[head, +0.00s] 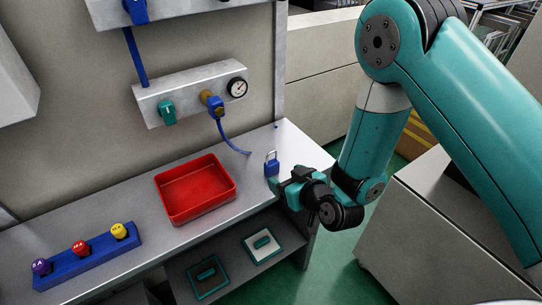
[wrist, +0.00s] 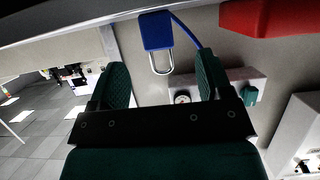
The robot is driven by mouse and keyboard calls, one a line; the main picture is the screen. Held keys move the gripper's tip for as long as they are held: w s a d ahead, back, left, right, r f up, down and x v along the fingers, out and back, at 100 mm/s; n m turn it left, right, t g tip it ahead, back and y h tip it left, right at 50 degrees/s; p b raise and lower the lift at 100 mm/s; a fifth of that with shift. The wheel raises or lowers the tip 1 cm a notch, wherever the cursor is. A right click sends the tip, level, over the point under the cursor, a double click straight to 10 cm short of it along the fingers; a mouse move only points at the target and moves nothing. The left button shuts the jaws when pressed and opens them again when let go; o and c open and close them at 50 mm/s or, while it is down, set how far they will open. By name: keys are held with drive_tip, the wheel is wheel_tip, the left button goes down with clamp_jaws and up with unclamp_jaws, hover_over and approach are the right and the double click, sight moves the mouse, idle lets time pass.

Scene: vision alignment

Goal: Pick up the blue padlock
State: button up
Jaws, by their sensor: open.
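The blue padlock (head: 271,169) stands upright on the grey worktop near its right end, its silver shackle up. My gripper (head: 281,186) is open just in front of it, at the worktop's edge; the fingers partly overlap the padlock's lower part in the head view. In the wrist view, which looks upside down, the padlock (wrist: 156,32) lies ahead of my open gripper (wrist: 161,76). It is centred between the two green fingers, just beyond their tips, and nothing is gripped. Whether the fingers touch it cannot be told.
A red tray (head: 196,190) sits left of the padlock. A blue rack (head: 88,262) with purple, red and yellow knobs is at far left. A wall panel (head: 190,92) with a gauge and valves hangs behind, a blue strap (head: 232,140) trailing down. A lower shelf (head: 225,270) holds two plates.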

sight(274, 168)
drive_tip(key=shift+w+a+f+p, duration=0.2)
drive_tip(key=shift+w+a+p, duration=0.15)
drive_tip(key=shift+p, duration=0.3)
drive_tip(key=x, duration=0.5)
drive_tip(key=shift+w+p, duration=0.3)
drive_tip(key=shift+d, duration=0.1)
drive_tip(key=c, duration=1)
drive_tip(key=shift+r, duration=0.1)
drive_tip(key=shift+c, duration=0.2)
